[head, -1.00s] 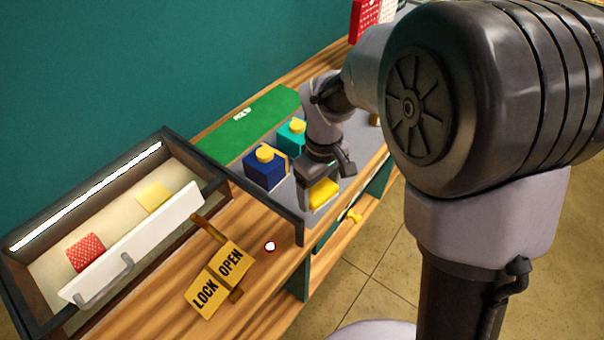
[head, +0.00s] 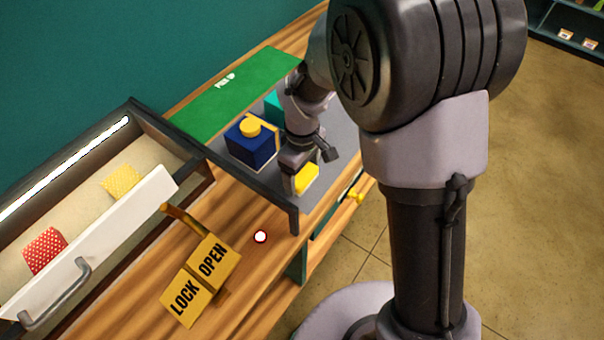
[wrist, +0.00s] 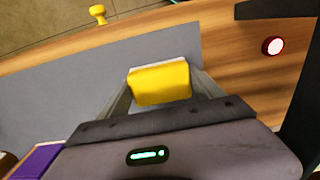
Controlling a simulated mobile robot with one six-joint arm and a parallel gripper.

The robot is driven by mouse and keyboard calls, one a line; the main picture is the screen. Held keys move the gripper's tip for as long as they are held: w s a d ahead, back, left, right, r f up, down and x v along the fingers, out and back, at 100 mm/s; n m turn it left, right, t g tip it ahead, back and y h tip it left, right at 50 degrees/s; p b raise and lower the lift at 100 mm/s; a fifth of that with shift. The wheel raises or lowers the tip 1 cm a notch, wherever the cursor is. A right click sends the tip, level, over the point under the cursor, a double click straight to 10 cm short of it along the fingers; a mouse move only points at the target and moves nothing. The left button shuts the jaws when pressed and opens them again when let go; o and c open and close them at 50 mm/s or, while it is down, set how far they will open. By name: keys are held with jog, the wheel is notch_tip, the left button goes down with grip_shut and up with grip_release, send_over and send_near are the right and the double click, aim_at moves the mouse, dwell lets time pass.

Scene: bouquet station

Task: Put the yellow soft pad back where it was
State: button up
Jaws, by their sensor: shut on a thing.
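The yellow soft pad (head: 307,180), bright yellow with a pale edge, is between the fingers of my gripper (head: 300,172), which is shut on it. In the wrist view the pad (wrist: 160,84) shows in front of my gripper over the grey mat (wrist: 60,95). I cannot tell whether the pad touches the mat. A paler yellow dotted piece (head: 122,181) and a red dotted piece (head: 45,250) lie in the open drawer tray (head: 150,205) at the left, apart from my gripper.
A navy box with a yellow top (head: 250,148) and a partly hidden teal box (head: 272,103) stand beside my gripper. A dark frame edge (head: 255,190) borders the mat. A LOCK/OPEN sign with a lever (head: 202,275) and a white-red button (head: 260,237) are in front.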

jog(key=shift+f, duration=0.2)
jog(key=o, duration=1.2)
jog(key=shift+r, duration=0.15)
